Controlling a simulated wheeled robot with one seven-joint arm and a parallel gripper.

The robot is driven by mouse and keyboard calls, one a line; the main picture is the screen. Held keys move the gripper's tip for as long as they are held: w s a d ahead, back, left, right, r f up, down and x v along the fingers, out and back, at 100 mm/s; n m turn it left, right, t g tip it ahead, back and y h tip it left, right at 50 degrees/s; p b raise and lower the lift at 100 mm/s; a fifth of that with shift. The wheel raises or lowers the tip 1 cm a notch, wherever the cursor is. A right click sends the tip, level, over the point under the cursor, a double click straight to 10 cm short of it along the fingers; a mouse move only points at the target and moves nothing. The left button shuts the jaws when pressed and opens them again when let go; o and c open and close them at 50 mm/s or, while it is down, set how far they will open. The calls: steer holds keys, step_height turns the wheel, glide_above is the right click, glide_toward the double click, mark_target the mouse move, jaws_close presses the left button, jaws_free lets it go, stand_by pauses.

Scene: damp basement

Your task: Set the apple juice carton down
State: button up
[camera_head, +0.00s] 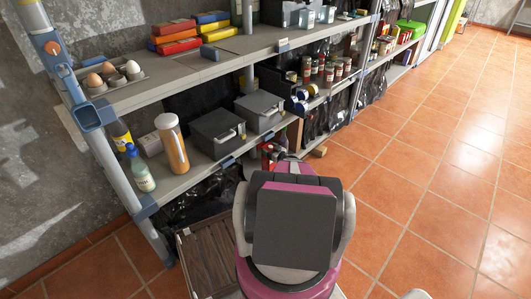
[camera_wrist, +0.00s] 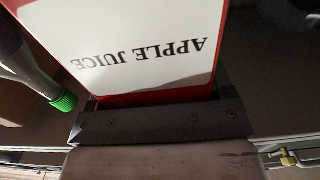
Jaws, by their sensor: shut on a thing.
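The apple juice carton (camera_wrist: 140,62), red with a white label, fills the upper middle of the wrist view. Its "APPLE JUICE" lettering appears upside down. My gripper (camera_wrist: 157,118) is shut on the carton, with a dark finger bar across its near edge. In the head view my arm hides the gripper, and I cannot make out the carton for sure. A dark shelf surface (camera_wrist: 268,100) shows around the carton in the wrist view. I cannot tell whether the carton touches it.
A bottle with a green cap (camera_wrist: 63,102) lies close left of the carton in the wrist view. In the head view, the shelf unit (camera_head: 190,178) holds a tall orange jar (camera_head: 173,146), a blue-capped bottle (camera_head: 140,170), grey boxes (camera_head: 218,132) and several jars. Tiled floor (camera_head: 420,190) is open at right.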

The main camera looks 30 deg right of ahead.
steer(key=shift+x, duration=1.4)
steer(key=shift+w+f, duration=0.2)
steer(key=shift+f, duration=1.6)
steer(key=o, duration=1.9)
steer(key=shift+c, duration=0.2)
steer(key=v, duration=1.2)
